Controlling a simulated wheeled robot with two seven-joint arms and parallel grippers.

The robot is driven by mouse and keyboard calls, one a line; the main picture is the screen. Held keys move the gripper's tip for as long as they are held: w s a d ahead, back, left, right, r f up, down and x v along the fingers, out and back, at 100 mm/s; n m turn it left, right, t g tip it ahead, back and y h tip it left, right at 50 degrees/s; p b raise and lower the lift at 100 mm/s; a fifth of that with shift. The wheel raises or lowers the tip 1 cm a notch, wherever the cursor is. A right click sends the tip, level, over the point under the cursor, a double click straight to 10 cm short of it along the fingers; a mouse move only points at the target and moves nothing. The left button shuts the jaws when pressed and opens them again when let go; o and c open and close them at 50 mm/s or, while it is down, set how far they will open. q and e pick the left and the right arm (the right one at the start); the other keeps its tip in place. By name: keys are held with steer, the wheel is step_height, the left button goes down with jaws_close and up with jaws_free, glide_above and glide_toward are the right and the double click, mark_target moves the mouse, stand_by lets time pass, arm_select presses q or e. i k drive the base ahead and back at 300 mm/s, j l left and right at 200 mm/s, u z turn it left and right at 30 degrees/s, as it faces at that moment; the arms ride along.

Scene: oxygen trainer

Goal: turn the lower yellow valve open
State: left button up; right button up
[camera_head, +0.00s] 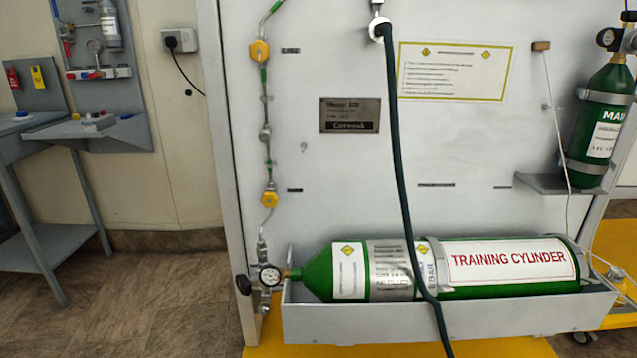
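The lower yellow valve (269,199) sits on the thin vertical pipe at the left side of the white panel, above the pressure gauge. A second, upper yellow valve (259,51) is higher on the same pipe. Both look like small yellow hexagonal knobs facing me; I cannot tell from here whether either is open or closed. Neither of my grippers shows in the head view, and nothing touches the lower valve.
A green training cylinder (510,262) lies in a grey tray (400,322) at the panel's foot. A gauge (269,276) is at its left end. A dark hose (398,140) hangs before the panel. A grey workbench (40,240) stands left; open floor (150,300) lies between.

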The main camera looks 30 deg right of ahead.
mark_target(269, 199)
steer(key=i+j+z, duration=0.15)
steer(key=i+z, duration=0.3)
steer(key=i+j+z, duration=0.25)
steer(key=z, duration=0.2)
steer(key=i+j+z, duration=0.25)
steer(key=j+z, duration=0.25)
steer(key=i+j+z, duration=0.2)
steer(key=j+z, duration=0.25)
steer(key=i+j+z, duration=0.1)
steer(key=j+z, duration=0.35)
